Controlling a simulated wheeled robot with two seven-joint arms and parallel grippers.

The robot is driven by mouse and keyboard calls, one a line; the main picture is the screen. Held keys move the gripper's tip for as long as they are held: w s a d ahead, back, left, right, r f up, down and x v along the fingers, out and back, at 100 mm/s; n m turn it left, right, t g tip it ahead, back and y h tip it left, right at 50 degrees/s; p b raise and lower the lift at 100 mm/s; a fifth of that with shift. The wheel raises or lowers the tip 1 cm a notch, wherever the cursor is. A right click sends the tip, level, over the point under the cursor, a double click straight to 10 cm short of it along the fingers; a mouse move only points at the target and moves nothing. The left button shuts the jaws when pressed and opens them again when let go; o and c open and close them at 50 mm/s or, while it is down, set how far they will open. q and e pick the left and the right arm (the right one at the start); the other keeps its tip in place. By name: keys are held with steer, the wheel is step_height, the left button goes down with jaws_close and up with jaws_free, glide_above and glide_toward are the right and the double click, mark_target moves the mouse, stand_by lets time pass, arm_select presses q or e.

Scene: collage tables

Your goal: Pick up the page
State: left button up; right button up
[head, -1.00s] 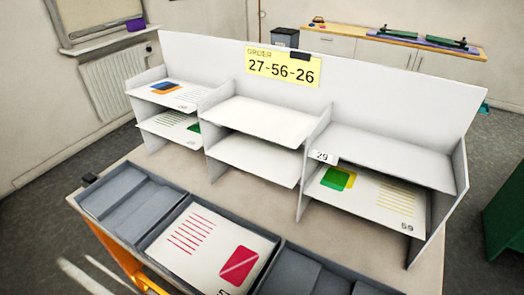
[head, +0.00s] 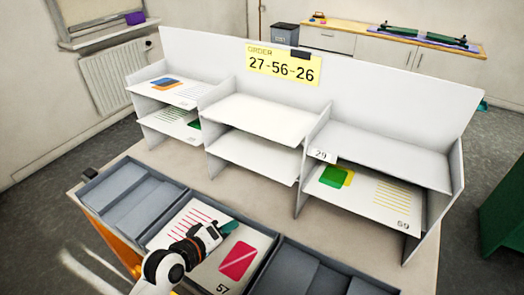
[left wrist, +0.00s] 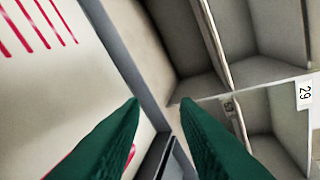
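A white page (head: 238,258) with red lines, a red block and the number 57 lies in the middle section of the grey tray (head: 262,268). My left gripper (head: 228,227) is above the upper part of this page, with its arm covering part of it. In the left wrist view, the two green fingers (left wrist: 160,103) are apart with nothing between them. The page (left wrist: 60,100) shows at the left there, beside the tray wall. My right gripper is not in view.
A white shelf unit (head: 253,118) stands behind the tray, with pages in its left compartments and a page marked 59 (head: 385,198) at lower right. A yellow sign (head: 284,66) reads 27-56-26. The tray's left section (head: 125,200) looks empty.

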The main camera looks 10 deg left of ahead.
mark_target(247, 167)
arm_select(q)
steer(key=w+a+r+n+t, duration=0.2)
steer(key=w+r+n+t, duration=0.3)
steer(key=w, duration=0.3)
steer(key=shift+n+g+h, duration=0.3)
steer(key=shift+n+g, duration=0.1)
steer(key=shift+g, duration=0.3)
steer(key=shift+r+p+x, duration=0.2)
steer(key=shift+p+x, duration=0.1)
steer(key=shift+x, duration=2.6)
steer(key=shift+r+p+x, duration=0.2)
steer(key=shift+p+x, duration=0.05)
steer(key=shift+x, duration=2.65)
steer(key=shift+a, duration=0.1)
jaws_close()
